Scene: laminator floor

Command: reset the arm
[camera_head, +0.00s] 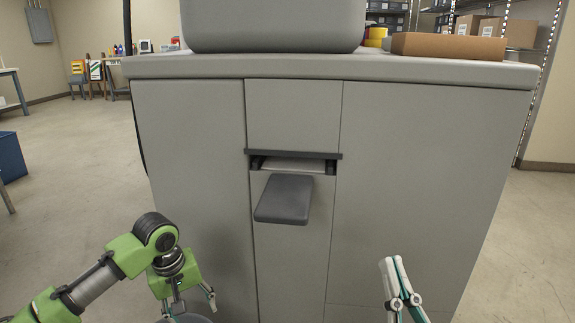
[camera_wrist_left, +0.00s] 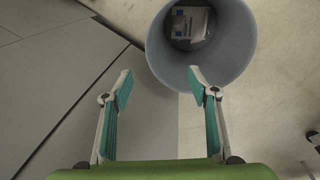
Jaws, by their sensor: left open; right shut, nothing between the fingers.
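My left arm comes in from the left in the head view, with its gripper (camera_head: 190,300) low in front of the grey machine. In the left wrist view the left gripper (camera_wrist_left: 160,82) has its two fingers spread wide, with nothing between them. A round grey bin (camera_wrist_left: 158,55) lies beyond the fingertips, with a white item (camera_wrist_left: 190,22) inside it. My right gripper (camera_head: 390,265) stands at the lower right of the head view, fingers pointing up and together, holding nothing. The rest of the right arm is out of the frame.
The large grey machine (camera_head: 420,170) fills the middle, with a slot and a dark tray (camera_head: 284,199) jutting out between the arms. A cardboard box (camera_head: 448,46) lies on its top. Open floor (camera_head: 70,160) shows at the left, with a blue box (camera_head: 10,157) at the edge.

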